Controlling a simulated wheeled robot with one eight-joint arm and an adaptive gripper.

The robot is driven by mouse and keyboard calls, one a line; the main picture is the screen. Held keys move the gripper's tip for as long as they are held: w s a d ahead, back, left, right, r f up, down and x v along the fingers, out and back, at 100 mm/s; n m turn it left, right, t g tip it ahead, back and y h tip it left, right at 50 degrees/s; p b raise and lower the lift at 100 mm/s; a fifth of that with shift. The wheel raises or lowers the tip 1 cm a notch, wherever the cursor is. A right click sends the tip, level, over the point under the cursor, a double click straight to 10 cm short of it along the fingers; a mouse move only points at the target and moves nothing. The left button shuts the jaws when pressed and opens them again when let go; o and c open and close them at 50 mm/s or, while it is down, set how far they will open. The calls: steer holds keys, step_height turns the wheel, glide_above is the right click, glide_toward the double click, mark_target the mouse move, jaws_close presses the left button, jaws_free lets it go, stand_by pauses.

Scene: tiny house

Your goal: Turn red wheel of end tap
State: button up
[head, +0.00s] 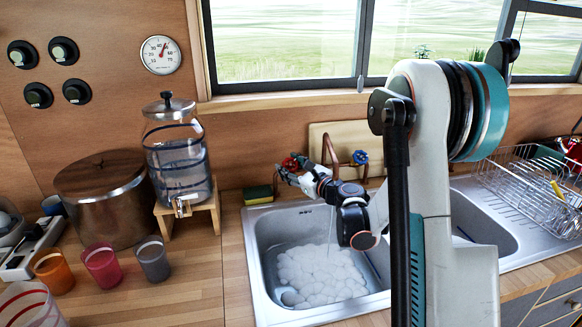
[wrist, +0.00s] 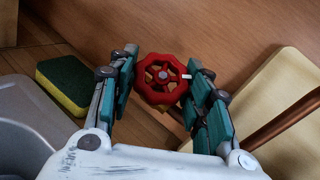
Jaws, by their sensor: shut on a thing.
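The red wheel (wrist: 163,81) of the tap sits between my two fingers in the wrist view. It has a round grey hub with a small white mark beside it. In the head view the red wheel (head: 291,163) is at the back left rim of the sink, partly hidden by my gripper (head: 287,175). My gripper (wrist: 162,66) is shut on the wheel, with one teal-padded finger on each side. The copper tap pipe (head: 330,150) rises behind, and a blue wheel (head: 360,157) is on its right. A thin stream of water falls into the sink.
The sink (head: 256,262) has a pale bubbly mass in its left basin. A yellow-green sponge (head: 258,194) lies left of the red wheel. A cutting board (head: 345,134) leans behind the tap. A glass water dispenser (head: 178,155) and cups stand left; a dish rack (head: 530,190) is right.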

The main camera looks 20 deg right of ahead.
steer(key=n+g+y+p, duration=0.1)
steer(key=n+y, duration=0.1)
steer(key=n, duration=0.1)
steer(key=n+g+y+p, duration=0.1)
steer(key=n+g+y, duration=0.1)
steer(key=n, duration=0.1)
steer(key=shift+w+d+r, duration=0.1)
steer(key=shift+d+r, duration=0.05)
steer(key=shift+r, duration=0.05)
steer(key=shift+n+g+y+p, duration=0.8)
steer(key=shift+n+g, duration=0.5)
steer(key=shift+n, duration=0.1)
steer(key=shift+f, duration=0.1)
steer(key=o, duration=1)
steer(key=shift+g, duration=0.3)
steer(key=shift+o, duration=0.2)
steer(key=shift+f, duration=0.1)
